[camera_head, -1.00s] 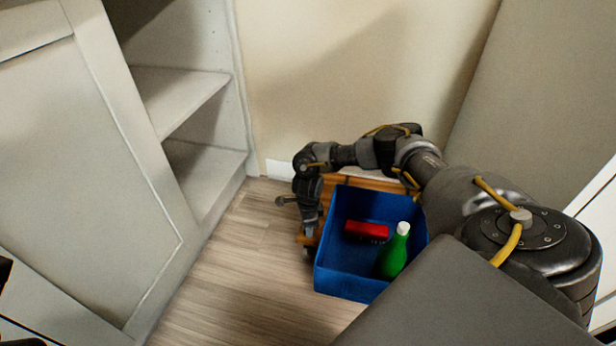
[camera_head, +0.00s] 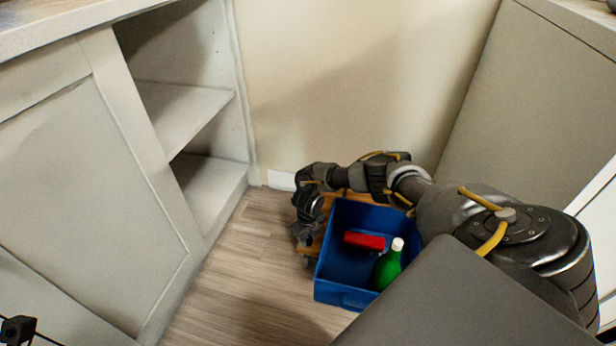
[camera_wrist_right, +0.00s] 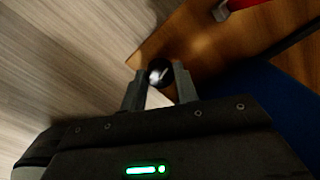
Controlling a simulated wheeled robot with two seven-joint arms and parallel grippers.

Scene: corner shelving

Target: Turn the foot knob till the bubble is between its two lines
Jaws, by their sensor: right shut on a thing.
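My right gripper (camera_head: 304,240) is low at the left edge of a wooden board (camera_head: 317,243), beside the blue bin. In the right wrist view its two fingers (camera_wrist_right: 160,84) are closed on a small dark round knob (camera_wrist_right: 157,66) with a pale mark on top. The knob is at the board's corner, above the floor. No bubble or pair of lines can be made out in either view. A dark part, probably my left gripper (camera_head: 18,328), shows at the lower left corner; its jaws cannot be read.
The blue bin (camera_head: 335,292) holds a red block (camera_head: 364,240) and a green bottle (camera_head: 387,268) with a white cap. A pale cabinet (camera_head: 85,180) with open shelves stands left. Walls close the corner behind. Wood floor (camera_head: 235,275) is clear between cabinet and bin.

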